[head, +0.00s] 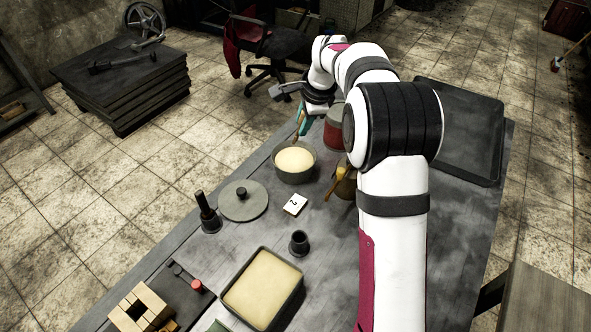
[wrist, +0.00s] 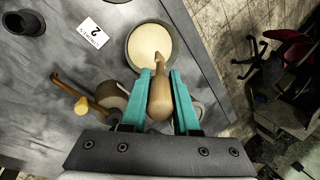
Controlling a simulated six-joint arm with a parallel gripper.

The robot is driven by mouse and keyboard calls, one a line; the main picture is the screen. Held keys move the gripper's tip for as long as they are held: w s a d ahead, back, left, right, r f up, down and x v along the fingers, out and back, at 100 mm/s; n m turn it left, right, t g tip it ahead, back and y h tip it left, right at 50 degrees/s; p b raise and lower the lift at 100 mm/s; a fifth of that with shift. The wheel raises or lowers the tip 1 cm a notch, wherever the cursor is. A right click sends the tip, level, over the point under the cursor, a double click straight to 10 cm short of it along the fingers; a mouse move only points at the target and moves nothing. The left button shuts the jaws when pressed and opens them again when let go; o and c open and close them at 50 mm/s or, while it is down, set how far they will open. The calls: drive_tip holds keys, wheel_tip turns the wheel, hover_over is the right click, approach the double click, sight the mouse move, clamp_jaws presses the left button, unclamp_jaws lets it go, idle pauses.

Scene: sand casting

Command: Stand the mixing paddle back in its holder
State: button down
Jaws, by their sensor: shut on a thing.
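My gripper (head: 302,121) is at the far edge of the table, just above and behind the round pot of pale sand (head: 294,160). In the wrist view its teal fingers (wrist: 160,76) are shut on the wooden mixing paddle (wrist: 160,108). The paddle's thin end reaches over the round pot (wrist: 133,60); I cannot tell whether it touches the sand. A short dark open cup (head: 299,243), which looks like the holder, stands upright on the table nearer me. It also shows at the wrist view's upper left corner (wrist: 27,22).
A card marked 2 (head: 295,204) lies between pot and cup. A brownish vessel with wooden-handled tools (head: 345,184) and a red can (head: 334,132) stand right of the pot. A round lid (head: 243,200), dark upright tool (head: 208,214) and square sand box (head: 231,296) are nearby.

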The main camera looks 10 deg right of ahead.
drive_tip(key=s+a+r+n+g, duration=0.1)
drive_tip(key=s+r+n+g, duration=0.15)
drive_tip(key=s+n, duration=0.6)
drive_tip(key=s+a+r+n+g, duration=0.15)
drive_tip(key=s+r+n, duration=0.35)
drive_tip(key=s, duration=0.6)
drive_tip(key=s+d+f+m+h, duration=0.1)
drive_tip(key=s+d+f+m, duration=0.6)
drive_tip(key=m, duration=0.7)
drive_tip(key=w+a+f, duration=0.6)
drive_tip(key=a+f, duration=0.3)
drive_tip(key=f, duration=0.3)
drive_tip(key=shift+w, duration=0.4)
drive_tip(key=shift+a+f, duration=0.1)
drive_tip(key=c, duration=0.7)
unclamp_jaws()
drive_tip(key=shift+f, duration=0.1)
drive_tip(key=shift+o, duration=0.2)
